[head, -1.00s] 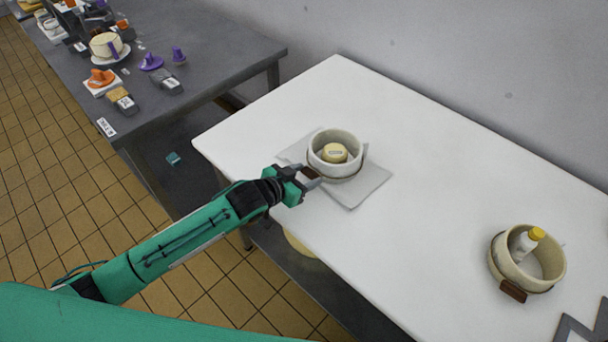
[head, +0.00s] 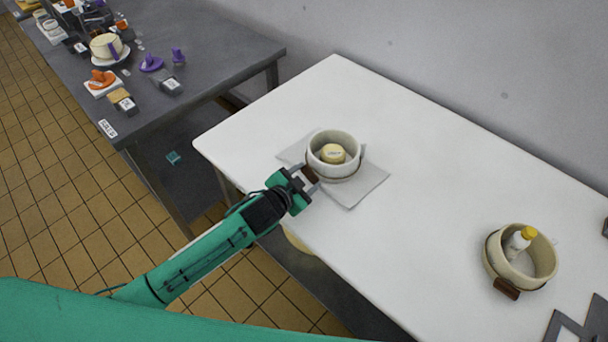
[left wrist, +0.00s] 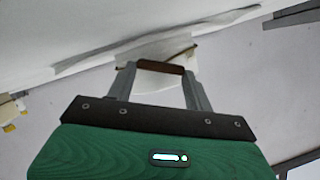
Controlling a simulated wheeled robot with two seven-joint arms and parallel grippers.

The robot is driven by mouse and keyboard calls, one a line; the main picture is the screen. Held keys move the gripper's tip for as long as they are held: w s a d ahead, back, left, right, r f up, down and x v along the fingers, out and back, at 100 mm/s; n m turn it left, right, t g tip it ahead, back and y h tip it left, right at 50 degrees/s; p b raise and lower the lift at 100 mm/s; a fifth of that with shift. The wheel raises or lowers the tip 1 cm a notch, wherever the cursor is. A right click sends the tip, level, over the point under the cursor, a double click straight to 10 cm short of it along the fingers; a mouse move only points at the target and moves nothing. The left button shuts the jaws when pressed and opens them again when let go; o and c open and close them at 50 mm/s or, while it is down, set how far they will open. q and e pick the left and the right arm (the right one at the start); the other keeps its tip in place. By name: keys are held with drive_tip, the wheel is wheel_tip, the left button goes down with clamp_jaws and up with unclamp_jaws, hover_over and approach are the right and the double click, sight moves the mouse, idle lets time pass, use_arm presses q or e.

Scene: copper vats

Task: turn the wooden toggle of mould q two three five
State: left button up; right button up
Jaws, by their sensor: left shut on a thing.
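A cream round mould (head: 321,164) stands upright on a grey cloth (head: 368,187) near the left end of the white table, with a small yellowish labelled round piece (head: 333,153) inside. Its brown wooden toggle (head: 311,174) is on the side facing my arm. My left gripper (head: 308,180) is shut on this toggle; in the left wrist view the toggle (left wrist: 160,67) lies across between the two fingertips. The label is too small to read. My right gripper does not show.
A grey table (head: 200,50) holds several small items. The white table's middle is clear.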

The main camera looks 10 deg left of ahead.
use_arm(q)
drive_tip(key=shift+m, duration=0.3)
drive_tip(key=shift+d+m+t+y, duration=0.1)
drive_tip(key=shift+m+t+y, duration=0.2)
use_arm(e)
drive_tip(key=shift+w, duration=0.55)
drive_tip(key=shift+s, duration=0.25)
use_arm(q)
drive_tip(key=o, duration=1)
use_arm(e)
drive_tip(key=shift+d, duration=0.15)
use_arm(q)
drive_tip(key=shift+s, duration=0.2)
drive_tip(key=b+v, duration=0.1)
drive_tip(key=v, duration=0.7)
drive_tip(key=shift+s+f, duration=0.1)
drive_tip(key=shift+s, duration=0.2)
drive_tip(key=shift+b+v, duration=0.35)
drive_tip(key=shift+v, duration=2.2)
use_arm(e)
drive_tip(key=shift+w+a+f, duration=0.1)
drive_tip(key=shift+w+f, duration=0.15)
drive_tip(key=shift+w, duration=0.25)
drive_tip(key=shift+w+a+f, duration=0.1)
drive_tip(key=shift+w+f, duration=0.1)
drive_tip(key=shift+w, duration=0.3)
